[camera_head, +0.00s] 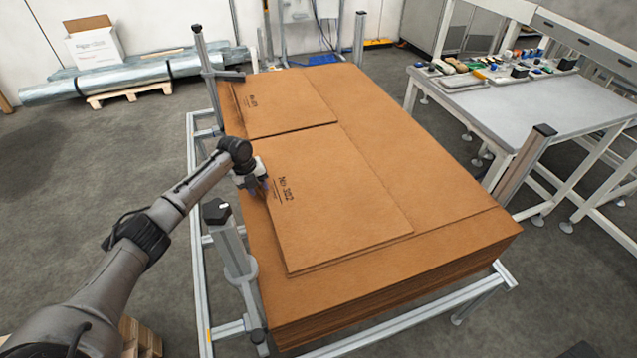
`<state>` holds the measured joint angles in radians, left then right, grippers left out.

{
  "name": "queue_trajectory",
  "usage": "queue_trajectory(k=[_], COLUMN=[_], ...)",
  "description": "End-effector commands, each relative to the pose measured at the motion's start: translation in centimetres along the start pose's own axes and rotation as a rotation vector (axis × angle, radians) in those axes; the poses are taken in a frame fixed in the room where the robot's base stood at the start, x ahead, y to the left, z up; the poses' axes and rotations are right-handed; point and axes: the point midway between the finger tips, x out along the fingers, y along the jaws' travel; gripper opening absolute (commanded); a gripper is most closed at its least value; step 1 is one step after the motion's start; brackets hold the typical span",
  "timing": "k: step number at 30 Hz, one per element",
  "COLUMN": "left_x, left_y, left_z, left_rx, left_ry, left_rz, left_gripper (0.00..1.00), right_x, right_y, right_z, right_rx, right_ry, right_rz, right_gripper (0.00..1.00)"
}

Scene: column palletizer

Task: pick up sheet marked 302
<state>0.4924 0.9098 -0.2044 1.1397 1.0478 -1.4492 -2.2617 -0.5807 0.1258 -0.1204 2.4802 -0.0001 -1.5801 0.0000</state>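The brown cardboard sheet marked "No 302" (345,205) lies flat on top of a large cardboard stack (455,235), towards its left side. Its printed mark is near its left edge. My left gripper (262,188) is at that left edge, next to the mark, and looks close to or touching it. The fingers are small and dark, so I cannot tell whether they are open or shut on the edge. My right gripper is not in view.
A smaller marked sheet (290,105) lies behind it on the stack. A metal frame with upright posts (236,255) surrounds the stack. A workbench (500,103) with small items stands at right. Pipes (120,82) and a white box (93,42) are at back left.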

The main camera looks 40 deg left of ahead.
Motion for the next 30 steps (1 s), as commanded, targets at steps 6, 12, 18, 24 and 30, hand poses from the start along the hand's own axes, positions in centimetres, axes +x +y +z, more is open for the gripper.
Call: queue_trajectory(k=[6, 12, 18, 24, 30], left_x=[1.06, 1.02, 1.01, 1.00, 0.97], left_y=[-0.03, -0.02, -0.02, -0.01, -0.03], left_z=[0.02, 0.02, 0.02, 0.03, 0.04], left_rx=[0.001, 0.001, 0.000, 0.000, 0.000], left_ry=[-0.002, -0.001, -0.001, -0.001, -0.002], left_rz=[-0.001, -0.001, -0.001, 0.000, -0.001], left_gripper=[0.35, 0.27, 0.07, 0.00, 0.00], right_x=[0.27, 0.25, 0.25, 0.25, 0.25], right_y=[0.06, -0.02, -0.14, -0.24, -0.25], right_z=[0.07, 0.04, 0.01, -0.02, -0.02], right_rx=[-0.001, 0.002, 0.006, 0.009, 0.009], right_ry=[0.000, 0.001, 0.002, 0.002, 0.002], right_rz=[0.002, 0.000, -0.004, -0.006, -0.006], right_gripper=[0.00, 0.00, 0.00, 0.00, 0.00])
